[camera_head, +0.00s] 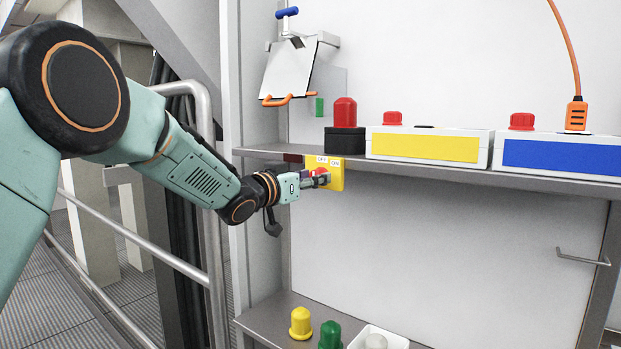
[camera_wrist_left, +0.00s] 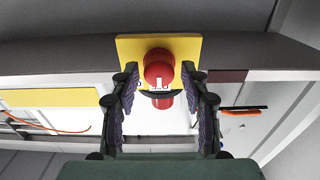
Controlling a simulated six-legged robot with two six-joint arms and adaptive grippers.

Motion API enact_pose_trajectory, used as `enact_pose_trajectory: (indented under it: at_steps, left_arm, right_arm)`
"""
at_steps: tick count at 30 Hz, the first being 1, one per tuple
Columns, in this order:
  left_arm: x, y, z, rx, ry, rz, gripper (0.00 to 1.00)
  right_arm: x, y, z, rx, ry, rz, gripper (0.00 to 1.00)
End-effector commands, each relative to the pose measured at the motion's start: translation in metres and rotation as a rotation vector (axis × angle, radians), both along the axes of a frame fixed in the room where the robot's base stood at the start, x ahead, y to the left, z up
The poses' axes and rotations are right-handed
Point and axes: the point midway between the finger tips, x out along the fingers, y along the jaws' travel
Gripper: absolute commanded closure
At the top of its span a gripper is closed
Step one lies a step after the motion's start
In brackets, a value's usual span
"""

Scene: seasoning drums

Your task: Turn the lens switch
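The lens switch is a red knob (camera_wrist_left: 159,66) on a yellow plate (camera_head: 338,176). The plate hangs at the front edge of the shelf and carries OFF and ON labels in the head view. My left gripper (camera_head: 319,180) reaches it from the left and covers part of the knob. In the left wrist view my left gripper (camera_wrist_left: 160,88) has its two fingers apart, one on each side of the knob, with narrow gaps showing. I cannot tell whether the fingertips touch the plate. My right gripper is in neither view.
The shelf (camera_head: 400,168) above holds a yellow-fronted box (camera_head: 425,147), a blue-fronted box (camera_head: 560,156) and a black box (camera_head: 345,141) with a red lamp. A lower shelf (camera_head: 262,320) holds yellow and green domed items. A metal railing (camera_head: 150,245) runs beneath my left arm.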

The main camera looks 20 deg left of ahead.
Motion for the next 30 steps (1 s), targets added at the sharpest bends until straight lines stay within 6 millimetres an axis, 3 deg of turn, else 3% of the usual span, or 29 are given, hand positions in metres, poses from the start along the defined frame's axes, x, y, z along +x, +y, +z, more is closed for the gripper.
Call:
enact_pose_trajectory:
  at_steps: [15,30]
  left_arm:
    - [0.000,0.000,0.000,0.000,0.000,0.000,1.00]
    - [0.000,0.000,-0.002,0.143,-0.052,0.000,1.00]
  right_arm:
    - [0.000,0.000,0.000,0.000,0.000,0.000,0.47]
    - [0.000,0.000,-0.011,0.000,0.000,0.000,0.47]
